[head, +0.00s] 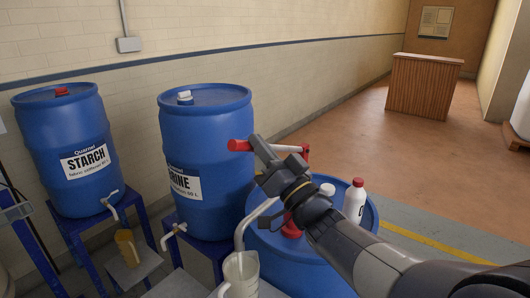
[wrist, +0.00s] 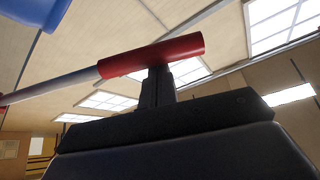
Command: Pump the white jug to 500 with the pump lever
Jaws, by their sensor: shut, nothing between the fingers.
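The pump lever has a red grip (head: 240,146) and a pale rod running right to a red pump head (head: 304,152). The pump stands on the near blue drum (head: 275,258). Its pale spout (head: 248,222) curves down toward the white jug (head: 240,270), which shows at the bottom edge. The jug's fill level and marks are too small to read. My gripper (head: 257,146) is shut beside the lever grip, with nothing held. In the wrist view the shut fingers (wrist: 155,82) point at the red grip (wrist: 152,56) and appear to meet it; contact is unclear.
Two blue drums, one labelled STARCH (head: 62,150) and one partly hidden (head: 207,130), stand on blue stands along the wall. A white bottle with a red cap (head: 354,200) stands on the near drum. A yellowish container (head: 127,246) sits below the starch tap. Open floor lies right.

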